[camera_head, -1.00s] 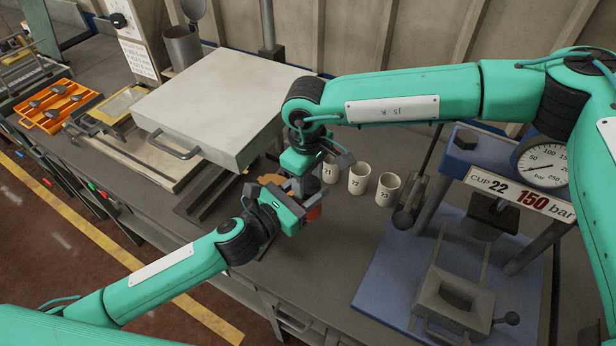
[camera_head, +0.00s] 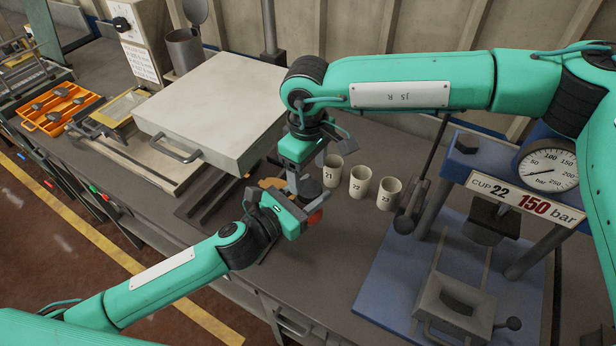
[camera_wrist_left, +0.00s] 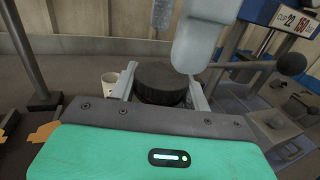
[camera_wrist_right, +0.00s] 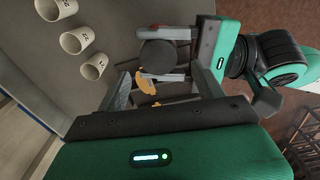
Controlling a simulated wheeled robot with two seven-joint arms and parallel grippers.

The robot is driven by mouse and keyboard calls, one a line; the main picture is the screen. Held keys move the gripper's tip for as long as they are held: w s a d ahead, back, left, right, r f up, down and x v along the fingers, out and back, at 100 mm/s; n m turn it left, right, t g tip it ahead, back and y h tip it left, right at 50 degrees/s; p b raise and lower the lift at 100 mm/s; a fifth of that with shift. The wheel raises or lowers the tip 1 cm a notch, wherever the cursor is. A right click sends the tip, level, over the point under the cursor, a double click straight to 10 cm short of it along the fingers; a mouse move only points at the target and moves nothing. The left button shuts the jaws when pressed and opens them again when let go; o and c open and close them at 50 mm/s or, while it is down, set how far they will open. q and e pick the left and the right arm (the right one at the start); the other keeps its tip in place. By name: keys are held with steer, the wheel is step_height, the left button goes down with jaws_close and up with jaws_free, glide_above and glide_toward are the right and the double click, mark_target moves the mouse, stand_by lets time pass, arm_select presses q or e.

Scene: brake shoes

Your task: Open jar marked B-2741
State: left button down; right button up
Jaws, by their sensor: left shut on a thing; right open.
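A jar with a dark round lid (camera_head: 310,188) and a red-orange body (camera_head: 315,216) is between the fingers of my left gripper (camera_head: 302,204), which is shut on it. The lid also shows in the left wrist view (camera_wrist_left: 162,82) and in the right wrist view (camera_wrist_right: 157,56). My right gripper (camera_head: 311,168) is open and close above the lid, apart from it. Its pale fingers show over the lid in the left wrist view. The lid still sits on the jar as far as I can see. No marking on the jar is readable.
Cups marked 21 (camera_head: 333,170), 22 (camera_head: 359,181) and 23 (camera_head: 389,193) stand just right of the jar. A blue press (camera_head: 400,265) with a gauge is further right. A large pale lidded block (camera_head: 215,105) and an orange tray (camera_head: 45,122) are left.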

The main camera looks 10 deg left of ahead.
mark_target(309, 188)
steer(key=m, duration=0.5)
steer(key=shift+s+a+r+m, duration=0.25)
steer(key=shift+s+r+m, duration=0.05)
steer(key=m, duration=0.5)
steer(key=shift+s+a+r, duration=0.1)
steer(key=shift+s+r, duration=0.1)
steer(key=m, duration=0.4)
steer(key=shift+s+r+m+g, duration=0.1)
steer(key=shift+r+m+g, duration=0.05)
steer(key=shift+m+g, duration=0.2)
steer(key=m, duration=0.5)
steer(key=shift+r, duration=0.2)
steer(key=m, duration=0.5)
steer(key=shift+r, duration=0.2)
steer(key=m, duration=0.5)
steer(key=shift+w+r, duration=0.2)
steer(key=shift+r, duration=0.05)
steer(key=m, duration=0.5)
steer(key=shift+w+d+r, duration=0.25)
steer(key=shift+d+r, duration=0.05)
steer(key=m, duration=0.3)
steer(key=shift+w+d+r+m, duration=0.15)
steer(key=shift+w+r+m, duration=0.05)
steer(key=shift+m, duration=0.15)
steer(key=shift+f, duration=4)
